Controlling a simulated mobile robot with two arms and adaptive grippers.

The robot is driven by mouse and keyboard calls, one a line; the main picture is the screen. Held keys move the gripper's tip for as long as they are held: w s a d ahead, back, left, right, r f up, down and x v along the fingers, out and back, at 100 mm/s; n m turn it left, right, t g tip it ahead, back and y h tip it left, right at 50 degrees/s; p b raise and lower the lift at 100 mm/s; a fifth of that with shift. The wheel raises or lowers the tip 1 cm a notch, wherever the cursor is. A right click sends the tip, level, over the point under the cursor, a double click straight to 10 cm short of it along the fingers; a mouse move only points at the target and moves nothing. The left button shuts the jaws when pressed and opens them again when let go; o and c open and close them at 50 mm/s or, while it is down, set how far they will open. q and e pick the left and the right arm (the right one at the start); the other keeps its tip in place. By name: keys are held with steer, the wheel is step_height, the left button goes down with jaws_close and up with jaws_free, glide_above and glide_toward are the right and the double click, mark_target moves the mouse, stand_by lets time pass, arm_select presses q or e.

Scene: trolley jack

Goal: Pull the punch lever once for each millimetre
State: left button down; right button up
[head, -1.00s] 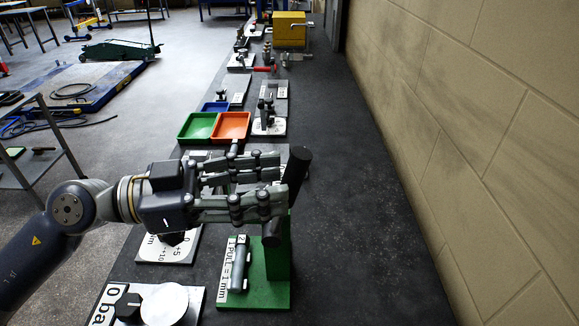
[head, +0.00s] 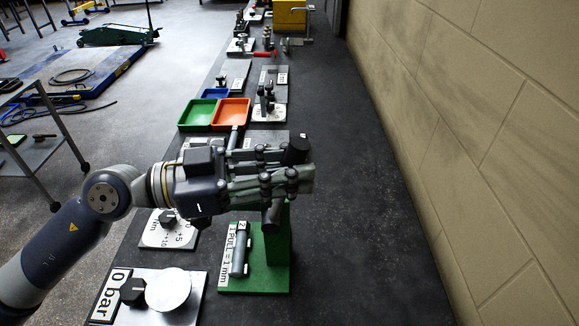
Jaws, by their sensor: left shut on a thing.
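The punch (head: 278,258) has a green base and post, with a white label reading "1 PULL = 1 mm" and a grey cylinder on its left side. Its black lever (head: 298,149) rises from the post and leans. My left gripper (head: 300,170) comes in from the left and is shut on the lever, with the lever's dark end showing above the fingers and its lower part below. The fingers hide the middle of the lever. My right gripper is not in view.
A "0 bar" plate with a black knob and white disc (head: 168,290) lies front left. A dial plate (head: 157,236) lies behind it. Green (head: 196,115) and orange (head: 232,114) trays stand farther back. The dark bench is bare on the right, up to the block wall (head: 500,150).

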arm_select(q)
steer(key=a+n+t+h+b, duration=0.2)
steer(key=a+h+b, duration=0.4)
steer(key=b, duration=0.3)
steer(key=shift+a+f+h+b, duration=0.25)
steer(key=shift+a+h+b, duration=0.15)
steer(key=shift+a, duration=0.25)
steer(key=c, duration=1.4)
jaws_free()
steer(key=shift+o, duration=0.2)
